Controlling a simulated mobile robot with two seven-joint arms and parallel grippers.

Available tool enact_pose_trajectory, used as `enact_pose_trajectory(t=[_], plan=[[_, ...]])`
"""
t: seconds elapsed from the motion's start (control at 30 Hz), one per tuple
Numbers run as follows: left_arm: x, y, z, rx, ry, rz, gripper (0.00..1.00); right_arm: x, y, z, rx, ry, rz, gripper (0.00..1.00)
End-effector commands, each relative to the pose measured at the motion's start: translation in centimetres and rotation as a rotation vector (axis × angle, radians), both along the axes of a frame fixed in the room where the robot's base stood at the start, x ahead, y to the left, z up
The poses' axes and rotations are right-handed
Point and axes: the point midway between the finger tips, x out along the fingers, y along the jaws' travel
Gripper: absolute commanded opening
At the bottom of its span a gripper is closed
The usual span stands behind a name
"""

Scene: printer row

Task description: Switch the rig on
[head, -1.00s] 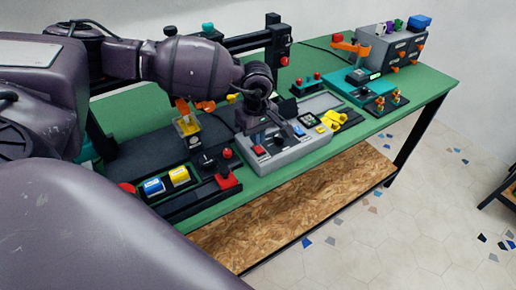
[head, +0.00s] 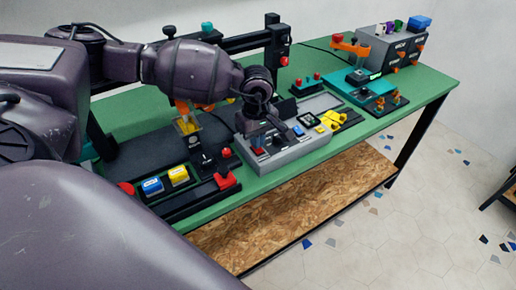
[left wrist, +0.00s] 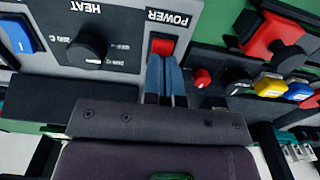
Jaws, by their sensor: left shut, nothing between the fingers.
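The grey control box (head: 290,152) sits at the front edge of the green bench. In the left wrist view its red switch (left wrist: 163,46) is labelled POWER, beside a black knob (left wrist: 87,50) labelled HEAT. My left gripper (left wrist: 166,60) is shut and empty, its blue fingertips at the lower edge of the red switch. I cannot tell whether they press on it. In the head view the left gripper (head: 256,143) hangs over the box's left end and partly hides the red switch (head: 258,151). My right gripper is not in view.
Left of the box is a black panel with blue (head: 153,187) and yellow (head: 178,175) buttons and a red block (head: 226,181). A teal fixture (head: 370,92) and a grey box with orange knobs (head: 391,48) stand at the right. A wooden shelf (head: 300,210) lies below.

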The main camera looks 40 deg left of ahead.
Motion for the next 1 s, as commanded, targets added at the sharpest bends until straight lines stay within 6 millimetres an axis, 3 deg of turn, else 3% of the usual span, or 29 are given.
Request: enact_pose_trajectory(t=[0.7,1.0], plan=[[-0.2,-0.2,-1.5,-0.003,0.011,-0.002,0.0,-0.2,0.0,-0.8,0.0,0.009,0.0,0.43],[-0.2,-0.1,0.0,-0.003,0.009,-0.001,0.0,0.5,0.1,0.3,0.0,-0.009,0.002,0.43]])
